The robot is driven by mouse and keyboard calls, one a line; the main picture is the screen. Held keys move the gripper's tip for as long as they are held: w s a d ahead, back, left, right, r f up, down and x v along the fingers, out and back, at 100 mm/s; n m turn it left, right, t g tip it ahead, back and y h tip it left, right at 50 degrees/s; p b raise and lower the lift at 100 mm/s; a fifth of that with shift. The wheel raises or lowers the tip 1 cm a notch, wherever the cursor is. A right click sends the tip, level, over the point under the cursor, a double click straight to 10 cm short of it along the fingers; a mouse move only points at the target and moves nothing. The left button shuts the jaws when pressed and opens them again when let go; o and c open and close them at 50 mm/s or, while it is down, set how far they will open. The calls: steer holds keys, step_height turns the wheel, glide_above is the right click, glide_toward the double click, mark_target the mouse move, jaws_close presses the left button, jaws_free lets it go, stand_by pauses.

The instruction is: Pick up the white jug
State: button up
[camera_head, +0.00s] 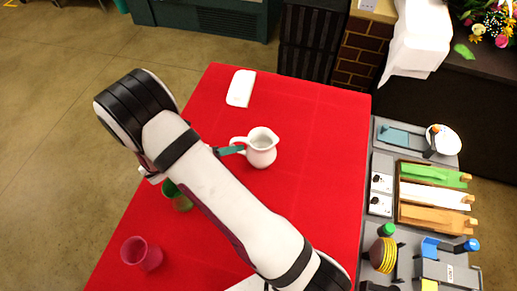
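The white jug (263,153) stands upright on the red tablecloth, right of my arm, with its handle on its left side. My gripper (240,149) is at the handle side of the jug. Only a teal finger part shows, reaching from behind my arm to the handle. Whether it touches the handle or is around it, I cannot tell. The rest of my gripper is hidden behind my arm, so its opening does not show.
A green cup (182,203) is partly hidden by my arm, and a pink cup (148,259) stands at lower left. A folded white cloth (241,88) lies at the back. A grey side bench (381,153) with boards and tools borders the right. The table right of the jug is clear.

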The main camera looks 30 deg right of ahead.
steer(key=shift+d+f, duration=0.1)
steer(key=shift+d, duration=0.05)
jaws_close()
stand_by(1.4)
